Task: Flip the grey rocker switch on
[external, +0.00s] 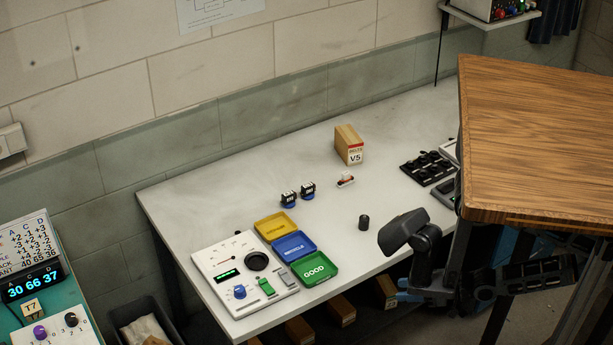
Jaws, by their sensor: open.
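The grey rocker switch (288,278) sits on the right part of the white panel (212,262), at the near left of the bench. It is too small here to tell which way it is tipped. A green switch (266,288) sits just left of it. Dark parts of my body show at the right, beyond the bench's near edge and well apart from the panel. I cannot make out my gripper or its fingers among them. Nothing covers the grey switch.
Yellow, blue and green trays (331,266) border the panel. A black knob (364,222), two small dark blocks and a carton (349,144) stand on the bench (225,190). A high wooden tabletop (540,130) hides much at right. The bench's middle is mostly clear.

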